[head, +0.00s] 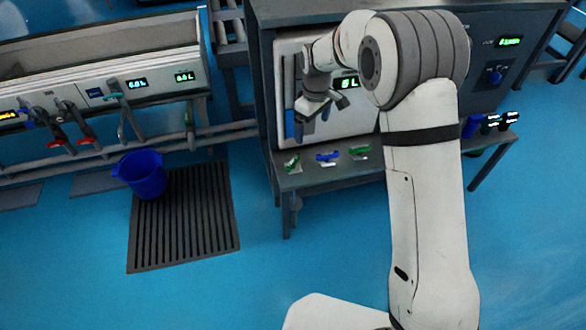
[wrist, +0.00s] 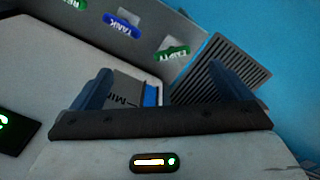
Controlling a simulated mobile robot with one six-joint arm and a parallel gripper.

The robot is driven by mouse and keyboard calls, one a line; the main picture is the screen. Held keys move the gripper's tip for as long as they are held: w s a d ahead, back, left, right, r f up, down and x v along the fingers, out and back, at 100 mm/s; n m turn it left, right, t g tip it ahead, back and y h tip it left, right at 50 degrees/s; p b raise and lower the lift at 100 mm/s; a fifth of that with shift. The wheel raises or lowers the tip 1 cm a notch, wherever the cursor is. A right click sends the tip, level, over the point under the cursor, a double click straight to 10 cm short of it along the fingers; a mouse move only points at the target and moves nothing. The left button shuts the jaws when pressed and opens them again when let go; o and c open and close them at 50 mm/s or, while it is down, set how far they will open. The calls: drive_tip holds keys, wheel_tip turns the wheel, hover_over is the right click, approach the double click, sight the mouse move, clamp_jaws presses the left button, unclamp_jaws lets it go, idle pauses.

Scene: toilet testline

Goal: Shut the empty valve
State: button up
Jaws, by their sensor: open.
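The empty valve is a green handle lettered EMPTY in the wrist view (wrist: 172,53). It is the leftmost of three handles on the shelf in the head view (head: 292,163). It lies crosswise at a slant; whether it is open or shut is unclear. My gripper (head: 315,112) is in front of the white panel, above the shelf and apart from the valve. In the wrist view its two fingers (wrist: 165,78) are spread with nothing gripped between them. The valve shows beyond the fingers, unobstructed.
A blue TANK handle (head: 327,157) and another green handle (head: 359,152) sit beside it. A level gauge with a blue column (head: 290,123) and MIN mark is close behind my gripper. Open floor lies in front.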

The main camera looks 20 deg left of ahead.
drive_tip(key=n+b, duration=0.2)
hover_over(293, 160)
wheel_tip(293, 160, down, 10)
drive_tip(key=shift+r, duration=0.1)
wheel_tip(293, 160, down, 8)
drive_tip(key=b, duration=0.3)
drive_tip(key=shift+r, duration=0.25)
drive_tip(key=shift+c, duration=0.6)
